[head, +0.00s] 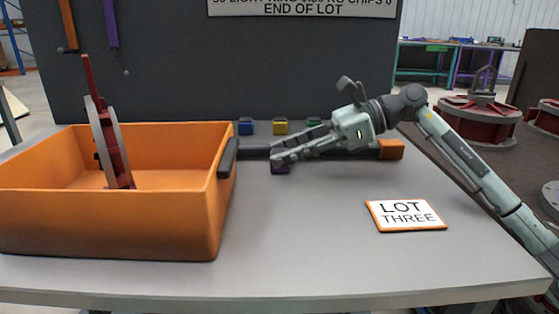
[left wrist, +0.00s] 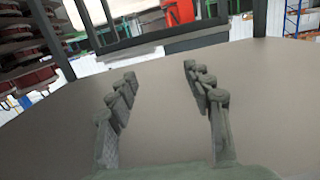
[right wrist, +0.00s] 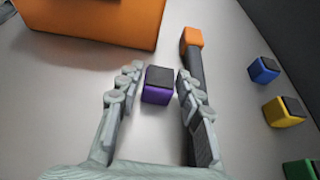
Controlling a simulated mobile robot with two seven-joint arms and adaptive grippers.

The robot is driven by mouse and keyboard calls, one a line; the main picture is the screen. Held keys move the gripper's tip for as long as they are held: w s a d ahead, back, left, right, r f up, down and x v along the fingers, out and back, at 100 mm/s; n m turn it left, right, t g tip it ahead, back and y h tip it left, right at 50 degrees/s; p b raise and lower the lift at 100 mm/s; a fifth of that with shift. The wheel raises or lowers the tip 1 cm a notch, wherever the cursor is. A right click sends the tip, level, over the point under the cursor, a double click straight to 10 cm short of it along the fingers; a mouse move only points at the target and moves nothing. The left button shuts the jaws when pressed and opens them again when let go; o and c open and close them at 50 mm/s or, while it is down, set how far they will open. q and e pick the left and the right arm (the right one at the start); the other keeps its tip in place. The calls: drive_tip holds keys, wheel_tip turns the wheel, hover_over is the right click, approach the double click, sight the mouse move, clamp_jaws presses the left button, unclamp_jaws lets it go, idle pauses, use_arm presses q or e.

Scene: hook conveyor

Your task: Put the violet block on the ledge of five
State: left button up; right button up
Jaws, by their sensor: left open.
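The violet block (right wrist: 157,86), with a dark top, sits on the grey table between the fingertips of my right gripper (right wrist: 158,88). The right wrist view shows small gaps on both sides, so the gripper is open around it. In the head view my right gripper (head: 275,160) reaches in from the right and partly hides the violet block (head: 280,169). A dark bar with an orange end (head: 391,149), perhaps the ledge, lies just behind; it also shows in the right wrist view (right wrist: 196,75). My left gripper (left wrist: 160,95) is open and empty, seen only in its wrist view.
Blue (head: 246,127), yellow (head: 280,127) and green (head: 314,124) blocks stand behind the bar. An orange crate (head: 110,225) with a red-and-grey upright piece (head: 110,140) fills the table's left. A "LOT THREE" card (head: 405,214) lies front right. The front middle is clear.

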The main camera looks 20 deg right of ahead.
drive_tip(key=shift+c, duration=0.5)
drive_tip(key=c, duration=0.7)
drive_tip(key=shift+r, duration=0.15)
